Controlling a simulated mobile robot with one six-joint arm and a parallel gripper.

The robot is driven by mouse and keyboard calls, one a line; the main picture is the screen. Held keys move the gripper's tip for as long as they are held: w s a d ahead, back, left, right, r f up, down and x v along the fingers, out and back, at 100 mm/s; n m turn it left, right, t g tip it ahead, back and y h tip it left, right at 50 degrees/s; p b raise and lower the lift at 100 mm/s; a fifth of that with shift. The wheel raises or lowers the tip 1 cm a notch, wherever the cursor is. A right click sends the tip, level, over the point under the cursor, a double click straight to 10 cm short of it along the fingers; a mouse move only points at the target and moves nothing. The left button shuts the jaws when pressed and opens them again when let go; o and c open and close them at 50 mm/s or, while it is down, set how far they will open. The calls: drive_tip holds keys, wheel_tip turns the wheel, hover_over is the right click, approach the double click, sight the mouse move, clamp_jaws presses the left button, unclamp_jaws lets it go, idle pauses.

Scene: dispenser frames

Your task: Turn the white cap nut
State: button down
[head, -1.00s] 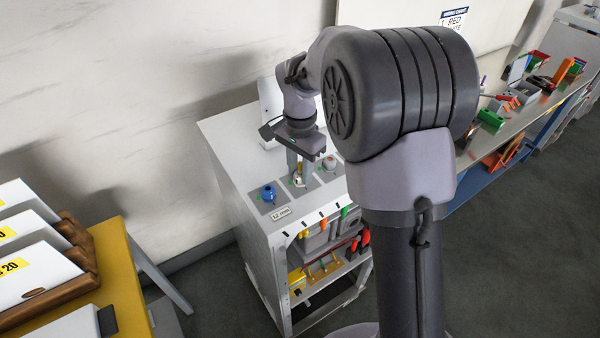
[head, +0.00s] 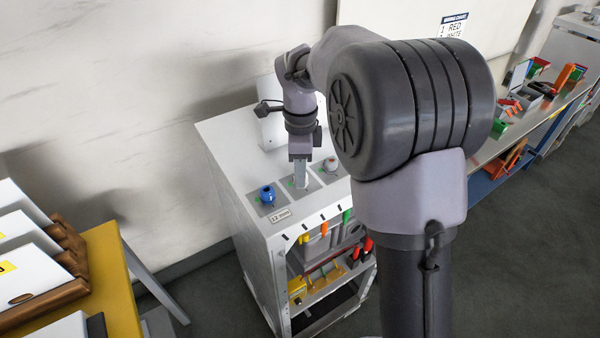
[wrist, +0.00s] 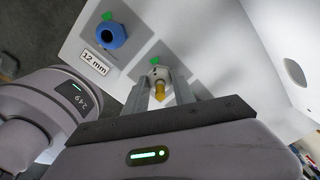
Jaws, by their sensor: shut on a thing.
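The white cap nut (wrist: 156,73) shows in the wrist view between the two fingers of my gripper (wrist: 160,85). It has a green mark at its far edge, and a brass-coloured pointed piece (wrist: 158,92) shows in front of it. My gripper is shut on the nut. In the head view my gripper (head: 300,182) points straight down at the middle square plate on the white cabinet top, and its fingers hide most of the nut there.
A blue nut (head: 267,194) stands to the left, above a "12 mm" label (head: 280,215). A pale nut with a red top (head: 331,164) stands to the right. The white cabinet (head: 225,150) has shelves of tools below. A yellow table (head: 110,270) stands at the left.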

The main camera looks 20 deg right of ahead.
drive_tip(key=shift+m, duration=0.7)
drive_tip(key=c, duration=1)
unclamp_jaws()
drive_tip(key=shift+c, duration=0.2)
drive_tip(key=shift+r, duration=0.1)
wheel_tip(320, 180, up, 17)
drive_tip(key=p, duration=0.4)
drive_tip(key=shift+r+p, duration=0.15)
drive_tip(key=shift+p, duration=0.2)
